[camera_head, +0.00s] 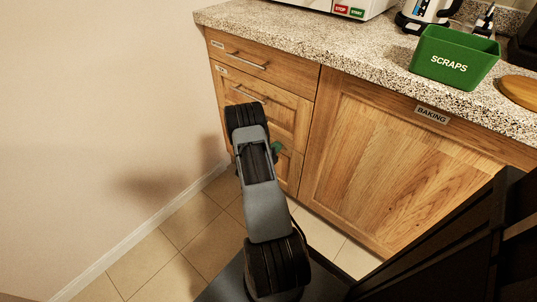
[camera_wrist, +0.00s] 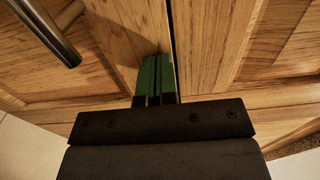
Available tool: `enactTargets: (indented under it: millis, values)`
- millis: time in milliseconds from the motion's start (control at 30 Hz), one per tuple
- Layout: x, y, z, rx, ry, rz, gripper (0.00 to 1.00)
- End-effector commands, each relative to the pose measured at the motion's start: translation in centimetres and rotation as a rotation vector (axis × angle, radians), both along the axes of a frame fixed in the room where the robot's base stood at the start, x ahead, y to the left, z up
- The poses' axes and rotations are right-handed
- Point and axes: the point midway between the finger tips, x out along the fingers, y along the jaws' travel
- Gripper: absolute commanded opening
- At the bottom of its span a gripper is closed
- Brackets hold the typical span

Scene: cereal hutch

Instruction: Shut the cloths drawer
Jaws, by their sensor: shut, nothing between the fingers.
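A stack of wooden drawers stands at the left end of the cabinet. The top drawer (camera_head: 239,62) and the one below it (camera_head: 285,112) have bar handles and small labels too small to read, so I cannot tell which is the cloths drawer. Both look flush. A lower drawer front (camera_head: 287,172) is mostly hidden behind my arm. My gripper (camera_head: 277,148) has green fingers and is in front of the lower drawers. In the wrist view the fingers (camera_wrist: 156,75) are together and empty, close to wood beside a dark seam; contact is unclear. A metal handle (camera_wrist: 47,30) shows at upper left.
A door labelled BAKING (camera_head: 400,165) is right of the drawers. The speckled counter (camera_head: 300,45) above holds a green SCRAPS bin (camera_head: 455,56) and a round wooden board (camera_head: 519,91). A bare wall (camera_head: 100,110) is at left. Tiled floor (camera_head: 190,230) lies below.

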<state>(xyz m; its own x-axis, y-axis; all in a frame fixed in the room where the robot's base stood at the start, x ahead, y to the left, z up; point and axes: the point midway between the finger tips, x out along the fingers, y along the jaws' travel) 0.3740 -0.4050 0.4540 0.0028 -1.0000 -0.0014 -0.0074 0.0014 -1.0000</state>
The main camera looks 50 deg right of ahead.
Motion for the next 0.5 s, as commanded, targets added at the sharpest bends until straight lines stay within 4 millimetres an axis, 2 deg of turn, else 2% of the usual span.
enactTargets:
  millis: [33,167,500]
  values:
    - [0.2,-0.5,0.5,-0.007,-0.013,0.0,0.0]
    - [0.2,0.7,0.6,-0.006,-0.011,0.001,0.0]
    - [0.3,8.0,0.5,-0.004,-0.001,0.008,0.0]
